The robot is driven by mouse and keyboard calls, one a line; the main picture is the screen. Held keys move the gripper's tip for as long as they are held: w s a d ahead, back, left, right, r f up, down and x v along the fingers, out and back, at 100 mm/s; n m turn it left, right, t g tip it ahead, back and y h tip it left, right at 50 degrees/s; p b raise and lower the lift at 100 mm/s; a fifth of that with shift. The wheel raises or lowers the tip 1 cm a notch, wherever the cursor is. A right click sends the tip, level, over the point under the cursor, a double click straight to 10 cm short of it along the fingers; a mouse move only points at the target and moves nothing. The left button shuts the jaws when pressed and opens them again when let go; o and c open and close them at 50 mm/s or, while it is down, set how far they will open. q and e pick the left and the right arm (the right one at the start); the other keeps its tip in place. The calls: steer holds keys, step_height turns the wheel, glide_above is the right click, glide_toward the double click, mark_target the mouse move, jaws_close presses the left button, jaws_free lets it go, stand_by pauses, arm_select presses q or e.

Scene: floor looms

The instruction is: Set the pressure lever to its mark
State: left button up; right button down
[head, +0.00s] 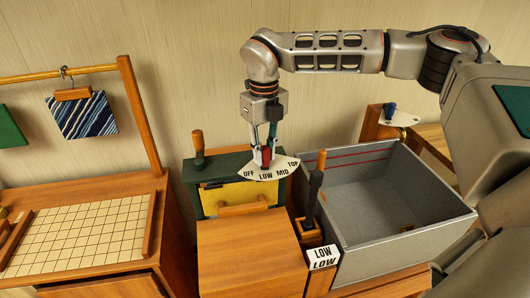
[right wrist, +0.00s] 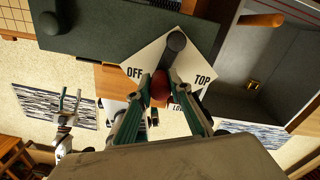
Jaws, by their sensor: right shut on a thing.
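The pressure lever has a red knob (right wrist: 160,87) and a dark pivot (right wrist: 176,42) over a white fan-shaped dial plate (head: 259,175) marked OFF, LOW, MID and TOP. My right gripper (head: 266,156) reaches down from above and is shut on the red knob; it also shows in the right wrist view (right wrist: 161,88). In the head view the knob stands above the LOW word. The gripper hides part of the plate's lettering in the wrist view. My left gripper (right wrist: 67,101) shows in the wrist view, open and empty.
The dial sits on a green box (head: 206,170) with a wooden-handled post (head: 198,146). A dark lever with a wooden grip (head: 317,180) stands close on the right, beside a grey open bin (head: 405,235). A wooden gridded table (head: 80,235) is at left.

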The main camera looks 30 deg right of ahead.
steer(key=shift+w+a+m+b, duration=0.4)
steer(key=shift+a+m+b, duration=0.15)
steer(key=shift+m, duration=0.65)
steer(key=shift+w+a+m, duration=0.25)
steer(key=shift+m, duration=0.4)
steer(key=shift+w+a+m, duration=0.25)
steer(key=shift+m, duration=0.4)
steer(key=shift+w+m+b, duration=0.1)
steer(key=shift+m+b, duration=0.2)
steer(key=shift+r, duration=0.1)
steer(key=c, duration=1.8)
jaws_free()
steer(key=shift+c, duration=0.2)
step_height(320, 180, up, 12)
